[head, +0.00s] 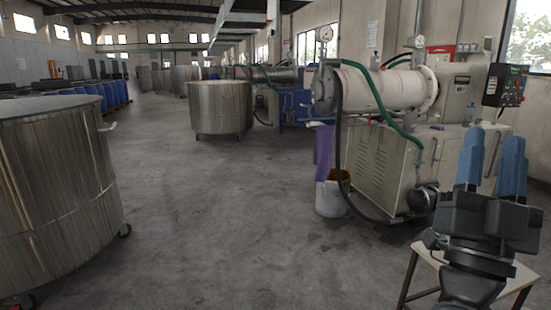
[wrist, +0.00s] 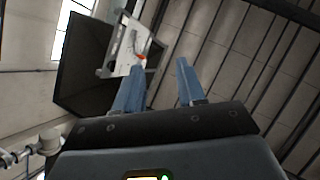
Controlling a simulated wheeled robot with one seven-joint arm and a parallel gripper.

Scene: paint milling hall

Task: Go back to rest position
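My gripper (head: 491,163) is at the right of the head view, its blue fingers pointing up, in front of the milling machine (head: 388,150). The two fingers stand apart with nothing between them. In the wrist view my gripper (wrist: 162,82) also shows two blue fingers with a gap between them. Behind them are the ceiling and a dark box-shaped duct or panel (wrist: 82,62).
A small table or stool (head: 428,252) stands below my gripper at the lower right. A large steel vat (head: 55,195) is close on the left, another vat (head: 219,108) farther back. A white bucket (head: 329,200) stands by the machine. The middle floor (head: 215,225) is clear.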

